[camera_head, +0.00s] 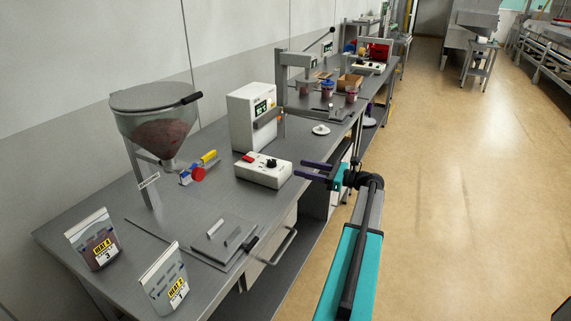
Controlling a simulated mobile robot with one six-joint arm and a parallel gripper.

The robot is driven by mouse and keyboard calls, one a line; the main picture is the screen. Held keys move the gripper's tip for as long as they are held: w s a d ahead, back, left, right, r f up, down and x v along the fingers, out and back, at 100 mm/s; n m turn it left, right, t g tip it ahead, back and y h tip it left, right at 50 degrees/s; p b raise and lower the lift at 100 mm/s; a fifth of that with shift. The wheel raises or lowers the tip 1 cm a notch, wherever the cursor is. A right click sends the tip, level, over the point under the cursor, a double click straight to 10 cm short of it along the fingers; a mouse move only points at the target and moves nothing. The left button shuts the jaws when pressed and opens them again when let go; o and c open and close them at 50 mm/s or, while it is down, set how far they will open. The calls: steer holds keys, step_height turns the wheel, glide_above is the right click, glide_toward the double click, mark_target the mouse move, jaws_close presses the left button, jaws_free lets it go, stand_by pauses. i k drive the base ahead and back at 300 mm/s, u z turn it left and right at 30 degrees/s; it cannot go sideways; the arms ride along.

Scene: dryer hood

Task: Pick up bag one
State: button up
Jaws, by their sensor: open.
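A clear bag with a yellow and white label bearing a large 1 (166,283) stands slightly tilted at the front edge of the metal bench (105,205). A similar bag with a large 3 (94,240) and dark contents stands behind it to the left. My gripper (303,170) is open and empty, its two dark fingers pointing left. It is beside the bench's right edge, near the white control box and well to the right of and beyond both bags.
A hopper (155,125) of dark granules stands behind the bags. A flat metal plate (211,242) lies right of the bag marked 1. A white control box (263,170) and a white machine (252,118) stand farther back. The floor (450,200) at right is clear.

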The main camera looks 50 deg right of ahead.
mark_target(166, 284)
steer(key=u, duration=0.05)
steer(key=k, duration=1)
steer(key=z, duration=0.05)
